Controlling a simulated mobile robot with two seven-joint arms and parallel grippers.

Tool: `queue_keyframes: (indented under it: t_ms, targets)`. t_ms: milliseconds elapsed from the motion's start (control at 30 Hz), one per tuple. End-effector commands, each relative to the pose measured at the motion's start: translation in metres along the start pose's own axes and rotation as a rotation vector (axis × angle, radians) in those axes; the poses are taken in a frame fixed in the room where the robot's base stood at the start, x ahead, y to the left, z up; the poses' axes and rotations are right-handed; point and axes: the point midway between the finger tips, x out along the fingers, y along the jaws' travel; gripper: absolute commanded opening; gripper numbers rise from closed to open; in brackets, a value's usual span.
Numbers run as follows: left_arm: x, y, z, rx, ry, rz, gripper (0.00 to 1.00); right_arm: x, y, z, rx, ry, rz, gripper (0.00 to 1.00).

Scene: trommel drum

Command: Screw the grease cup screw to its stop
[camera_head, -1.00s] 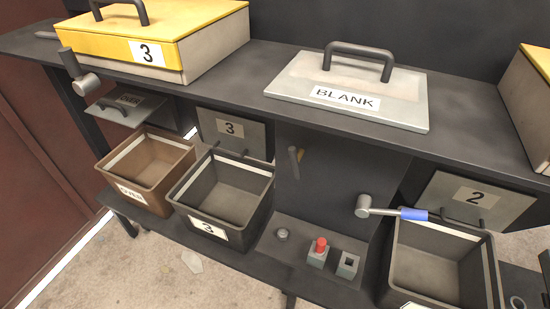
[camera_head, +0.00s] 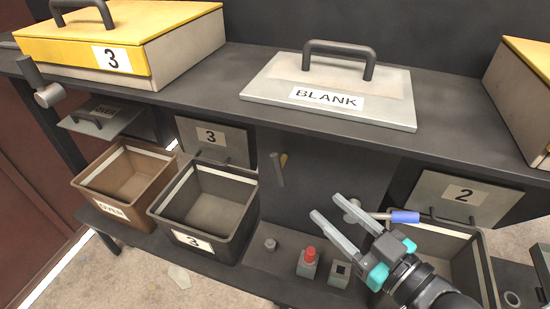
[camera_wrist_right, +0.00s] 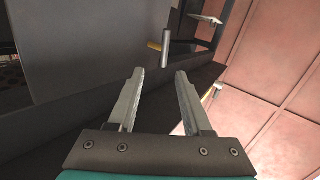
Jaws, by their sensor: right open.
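No part is labelled as the grease cup screw, and I cannot tell for sure which one it is. A small round grey knob (camera_head: 269,244) stands on the lower ledge, left of a red-topped block (camera_head: 308,262). My right gripper (camera_head: 327,206) is open and empty, above and right of the knob and apart from it. Its fingers point up and left, and they partly cover a round grey hub with a blue-gripped crank (camera_head: 404,216). In the right wrist view both open fingers (camera_wrist_right: 159,76) show with nothing between them. My left gripper is not in view.
A brown bin (camera_head: 122,185) and a dark bin 3 (camera_head: 203,242) stand left of the knob. A small handle (camera_head: 277,170) is on the dark panel, also in the right wrist view (camera_wrist_right: 165,48). The BLANK cover (camera_head: 330,92) lies on the shelf above.

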Motion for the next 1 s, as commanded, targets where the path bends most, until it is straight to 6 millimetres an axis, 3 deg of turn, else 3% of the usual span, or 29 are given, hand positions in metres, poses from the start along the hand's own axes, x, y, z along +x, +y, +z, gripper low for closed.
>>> queue_keyframes:
  t_ms: [133, 367, 1000]
  targets:
    - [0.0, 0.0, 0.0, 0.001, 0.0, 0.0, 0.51, -0.002, -0.005, -0.016, -0.001, 0.06, -0.034, 0.5]
    - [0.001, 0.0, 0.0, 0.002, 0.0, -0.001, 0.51, 0.011, -0.005, -0.018, -0.001, 0.07, -0.034, 0.5]
    - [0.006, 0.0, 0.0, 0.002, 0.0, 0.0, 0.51, 0.093, -0.008, -0.023, -0.001, 0.068, -0.033, 0.5]
